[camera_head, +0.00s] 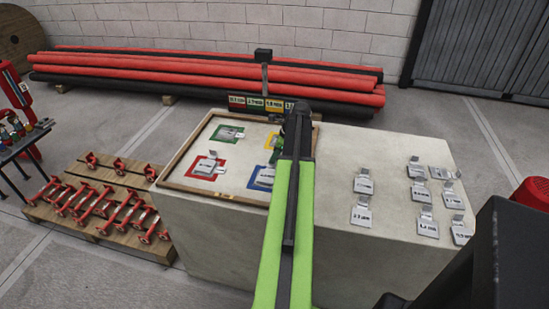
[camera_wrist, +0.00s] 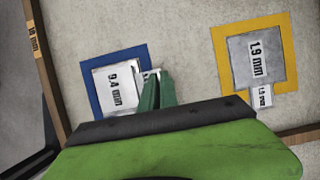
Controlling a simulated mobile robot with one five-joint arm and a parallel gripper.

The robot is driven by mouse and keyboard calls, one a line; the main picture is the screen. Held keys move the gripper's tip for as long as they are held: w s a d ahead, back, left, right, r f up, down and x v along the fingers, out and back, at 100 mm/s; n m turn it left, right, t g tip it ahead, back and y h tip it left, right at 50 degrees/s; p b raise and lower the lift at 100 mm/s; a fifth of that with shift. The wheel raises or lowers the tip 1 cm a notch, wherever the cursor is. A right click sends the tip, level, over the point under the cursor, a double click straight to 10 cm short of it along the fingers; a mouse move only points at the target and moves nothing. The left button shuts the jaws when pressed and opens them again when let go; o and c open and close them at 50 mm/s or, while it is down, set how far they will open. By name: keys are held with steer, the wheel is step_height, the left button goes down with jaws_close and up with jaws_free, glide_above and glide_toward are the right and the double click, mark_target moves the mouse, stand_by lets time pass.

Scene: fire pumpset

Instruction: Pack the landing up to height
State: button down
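A wood-framed board (camera_head: 180,184) on the pale block carries green, yellow, red and blue square outlines. Metal shim plates with tabs lie in the green square (camera_head: 227,132) and the red square (camera_head: 206,166). A plate marked about 9.4 mm (camera_wrist: 112,92) lies in the blue square (camera_wrist: 91,98). A plate marked 1.9 mm (camera_wrist: 257,60) with a smaller tab lies in the yellow square (camera_wrist: 221,50). My gripper (camera_wrist: 156,80) is over the right edge of the blue-square plate, by its tab. Its green fingers are close together; whether they grip the tab is unclear.
Several loose tabbed shims (camera_head: 424,197) lie on the right of the block. Label plates (camera_head: 256,102) stand at the board's far edge. Red and black pipes (camera_head: 205,72) lie behind, and a pallet of red parts (camera_head: 103,207) lies left. The block's middle is partly hidden by my arm.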

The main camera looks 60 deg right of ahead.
steer(key=shift+f, duration=0.2)
steer(key=c, duration=1.6)
jaws_free()
steer(key=shift+o, duration=0.2)
steer(key=shift+r, duration=0.1)
steer(key=p+v, duration=1.6)
steer(key=v, duration=0.1)
steer(key=shift+r, duration=0.2)
